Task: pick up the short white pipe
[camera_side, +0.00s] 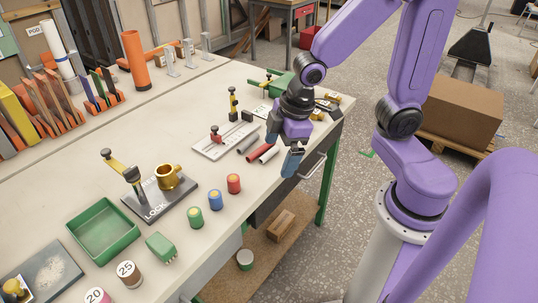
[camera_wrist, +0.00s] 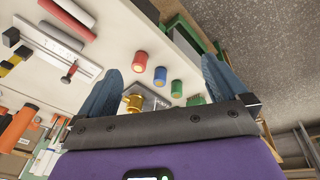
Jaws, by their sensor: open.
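The short white pipe (camera_side: 268,154) lies on the bench near its front right edge, beside a red pipe (camera_side: 258,150) and a dark grey pipe (camera_side: 247,143). My gripper (camera_side: 292,161) is open and empty, apart from the white pipe, to its right and close to the bench edge. In the wrist view, my two blue fingers (camera_wrist: 160,64) are spread wide with nothing held between them.
A grey slotted plate (camera_side: 222,141) with a red-knobbed piece lies left of the pipes. Red, blue and green cylinders (camera_side: 215,199) stand along the front edge. A green clamp (camera_side: 280,85) is behind my gripper. A taller white pipe (camera_side: 57,48) stands at the back left.

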